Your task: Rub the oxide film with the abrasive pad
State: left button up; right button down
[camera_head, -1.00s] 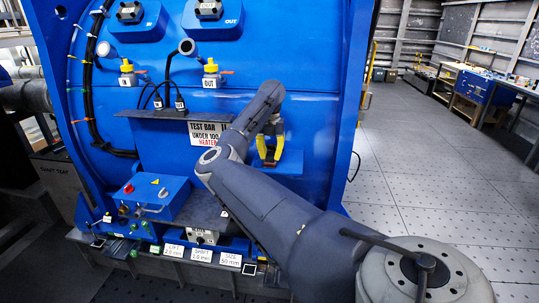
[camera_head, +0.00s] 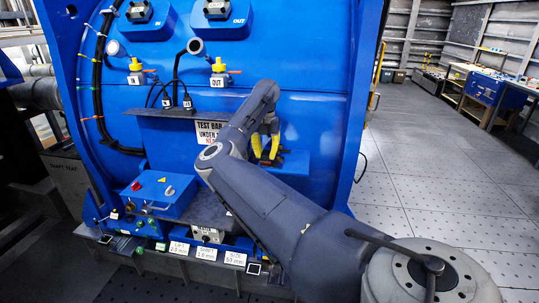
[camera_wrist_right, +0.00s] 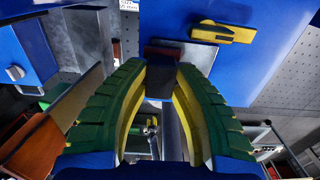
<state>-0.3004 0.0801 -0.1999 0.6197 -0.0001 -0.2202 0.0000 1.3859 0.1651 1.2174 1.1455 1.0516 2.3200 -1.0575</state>
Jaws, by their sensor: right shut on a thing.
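My right gripper (camera_head: 266,154), with yellow finger pads, points down at a small blue ledge on the front of the blue machine. In the right wrist view the gripper (camera_wrist_right: 162,72) is shut on a small dark block with a dull red face, seemingly the abrasive pad (camera_wrist_right: 160,84). The pad sits between the fingertips. I cannot tell whether it touches a surface. I cannot make out the oxide film in either view. My left gripper is not in view.
The blue machine (camera_head: 310,100) fills the middle. A blue control box (camera_head: 160,195) with a red button stands lower left. A sign (camera_head: 209,131) reading "TEST BAR" is left of my right gripper. A yellow-handled valve (camera_head: 219,72) is above. Open floor (camera_head: 430,190) lies to the right.

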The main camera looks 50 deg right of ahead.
jog(key=shift+w+a, duration=0.25)
jog(key=shift+w, duration=0.15)
jog(key=shift+w+r, duration=0.1)
jog(key=shift+r, duration=3.95)
